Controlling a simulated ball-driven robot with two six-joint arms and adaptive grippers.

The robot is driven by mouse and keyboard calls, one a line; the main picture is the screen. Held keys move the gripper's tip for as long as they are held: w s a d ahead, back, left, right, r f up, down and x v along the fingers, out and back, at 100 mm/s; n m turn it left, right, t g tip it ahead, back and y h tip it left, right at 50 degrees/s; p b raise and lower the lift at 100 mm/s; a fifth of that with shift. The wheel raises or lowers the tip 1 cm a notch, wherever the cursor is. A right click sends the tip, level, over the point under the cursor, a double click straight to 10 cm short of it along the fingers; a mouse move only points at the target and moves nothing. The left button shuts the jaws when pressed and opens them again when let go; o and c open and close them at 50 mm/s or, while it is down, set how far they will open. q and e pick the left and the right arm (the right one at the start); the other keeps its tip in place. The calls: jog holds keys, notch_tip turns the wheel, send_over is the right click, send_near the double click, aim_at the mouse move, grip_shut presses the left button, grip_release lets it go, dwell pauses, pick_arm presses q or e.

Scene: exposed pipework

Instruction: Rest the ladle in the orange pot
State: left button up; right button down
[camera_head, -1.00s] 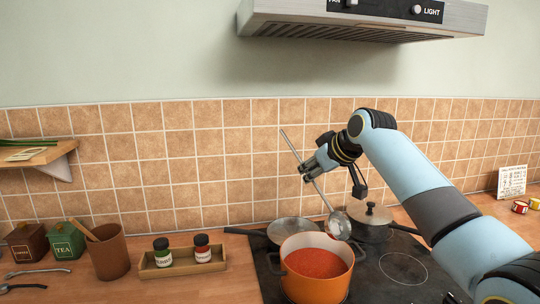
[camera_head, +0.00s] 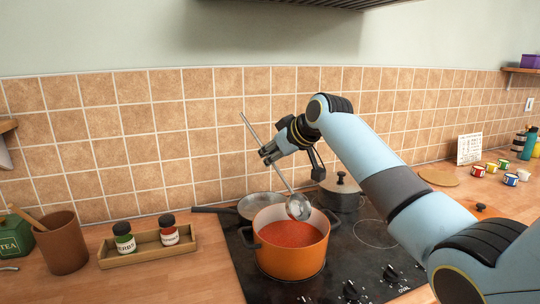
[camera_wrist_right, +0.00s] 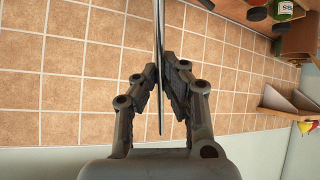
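The ladle (camera_head: 299,207) is metal with a long thin handle. My right gripper (camera_head: 270,154) is shut on the handle partway up, and the handle slants with its upper end to the left. The right wrist view shows the handle passing between the two fingers (camera_wrist_right: 161,78). The ladle's bowl hangs over the back right of the orange pot (camera_head: 290,263). I cannot tell whether it touches the rim. The pot holds red food, which shows in front of the bowl. My left gripper is in no view.
A frying pan (camera_head: 258,203) lies behind the pot, and a lidded dark pot (camera_head: 341,194) stands at back right. A wooden tray (camera_head: 149,257) with two spice jars is left of the black hob (camera_head: 372,262). The tiled wall (camera_head: 190,150) is behind.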

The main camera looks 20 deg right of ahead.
jog(key=shift+f+b, duration=0.6)
jog(key=shift+f, duration=0.35)
notch_tip(320, 180, down, 9)
jog(key=b, duration=0.4)
jog(key=shift+f, duration=0.1)
jog(key=c, duration=1.4)
grip_release()
jog(key=v, duration=1.2)
